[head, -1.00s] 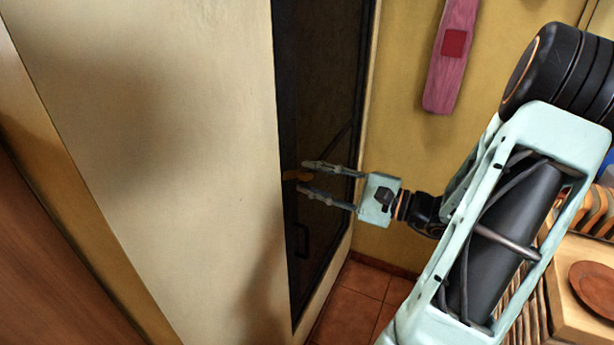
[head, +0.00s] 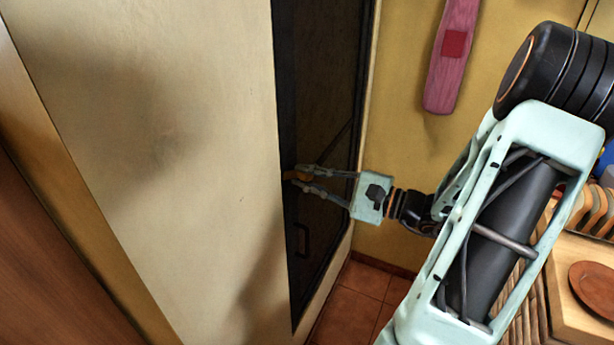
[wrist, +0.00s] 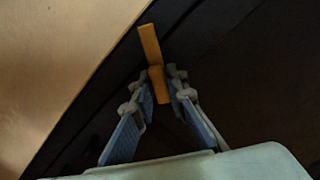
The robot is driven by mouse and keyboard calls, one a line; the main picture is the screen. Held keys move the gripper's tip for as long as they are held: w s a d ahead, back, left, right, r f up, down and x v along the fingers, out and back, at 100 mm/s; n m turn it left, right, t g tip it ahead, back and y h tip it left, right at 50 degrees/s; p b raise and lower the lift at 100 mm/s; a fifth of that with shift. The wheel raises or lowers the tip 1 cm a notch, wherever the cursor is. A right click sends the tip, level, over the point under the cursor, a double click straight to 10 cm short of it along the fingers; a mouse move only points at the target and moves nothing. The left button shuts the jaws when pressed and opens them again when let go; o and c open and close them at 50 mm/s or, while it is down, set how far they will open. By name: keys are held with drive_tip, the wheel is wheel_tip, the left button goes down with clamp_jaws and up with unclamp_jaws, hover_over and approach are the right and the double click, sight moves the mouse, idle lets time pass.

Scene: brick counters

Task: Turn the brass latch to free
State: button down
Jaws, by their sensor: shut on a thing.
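The brass latch (wrist: 149,46) is a small orange-brown bar on the edge of a dark door (head: 330,130). In the wrist view it sticks out past the fingertips toward the pale wall, slightly tilted. In the head view only a small part of the latch (head: 289,175) shows at the door's left edge. My gripper (head: 303,179) is shut on the latch, with one finger on each side of it. The fingertips also show in the wrist view (wrist: 157,86). The fingers cover part of the latch in the head view.
A dark pull handle (head: 302,240) sits on the door below the latch. A pale wall (head: 180,150) stands close on the left. A pink board (head: 451,55) hangs on the yellow wall. A counter with a brown plate (head: 595,287) is at right. Tiled floor shows below.

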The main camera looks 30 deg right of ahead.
drive_tip(key=shift+r+m+p, duration=0.1)
drive_tip(key=shift+m+p, duration=0.2)
drive_tip(key=shift+r+m+p, duration=0.1)
drive_tip(key=shift+m+p, duration=0.9)
drive_tip(key=shift+p, duration=0.05)
drive_tip(key=m+p, duration=0.3)
drive_tip(key=shift+m, duration=0.3)
drive_tip(key=m+p, duration=0.4)
drive_tip(key=m, duration=0.1)
drive_tip(key=shift+f, duration=0.2)
drive_tip(key=shift+f+m+p, duration=0.1)
drive_tip(key=shift+m+p, duration=0.2)
drive_tip(key=shift+m, duration=0.1)
drive_tip(key=c, duration=2)
unclamp_jaws()
